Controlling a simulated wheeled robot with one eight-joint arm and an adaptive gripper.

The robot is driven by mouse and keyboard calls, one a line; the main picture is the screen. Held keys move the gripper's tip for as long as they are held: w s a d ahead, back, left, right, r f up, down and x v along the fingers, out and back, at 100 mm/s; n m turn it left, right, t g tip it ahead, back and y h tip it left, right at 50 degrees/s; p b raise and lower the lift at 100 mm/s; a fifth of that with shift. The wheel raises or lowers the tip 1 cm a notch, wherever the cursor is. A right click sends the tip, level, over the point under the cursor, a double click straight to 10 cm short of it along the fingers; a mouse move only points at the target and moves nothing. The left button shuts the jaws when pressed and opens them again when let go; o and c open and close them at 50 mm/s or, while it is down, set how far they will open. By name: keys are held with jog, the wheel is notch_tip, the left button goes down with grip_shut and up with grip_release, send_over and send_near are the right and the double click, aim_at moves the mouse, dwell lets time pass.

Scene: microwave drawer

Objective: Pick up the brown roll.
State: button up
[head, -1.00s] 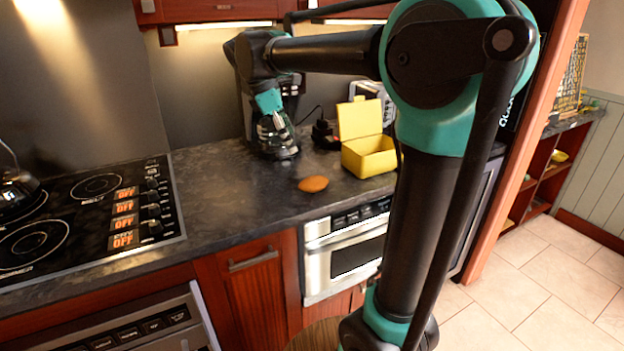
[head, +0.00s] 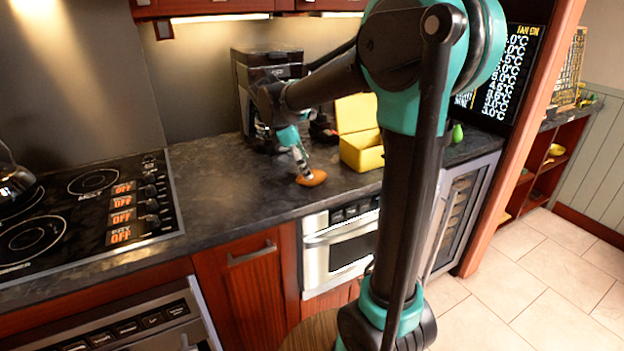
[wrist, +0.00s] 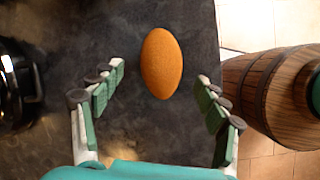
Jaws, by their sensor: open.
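The brown roll (head: 312,178) is an orange-brown oval lying on the dark countertop near its front edge. In the wrist view the roll (wrist: 161,63) lies just beyond and between my fingertips, with a gap on both sides. My gripper (head: 303,172) is tilted down at the roll and partly overlaps it in the head view; whether they touch cannot be told there. In the wrist view my gripper (wrist: 158,78) is open and empty, its fingers spread wide.
A yellow open box (head: 362,152) stands behind and right of the roll. A coffee machine (head: 262,75) stands at the back. The stove (head: 85,210) is at left. The counter (head: 225,180) left of the roll is clear. A wooden barrel (wrist: 268,90) stands below the counter edge.

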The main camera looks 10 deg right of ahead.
aim_at(319, 176)
jog(key=x, duration=0.4)
jog(key=shift+s, duration=0.1)
jog(key=shift+c, duration=0.2)
jog(key=c, duration=1.3)
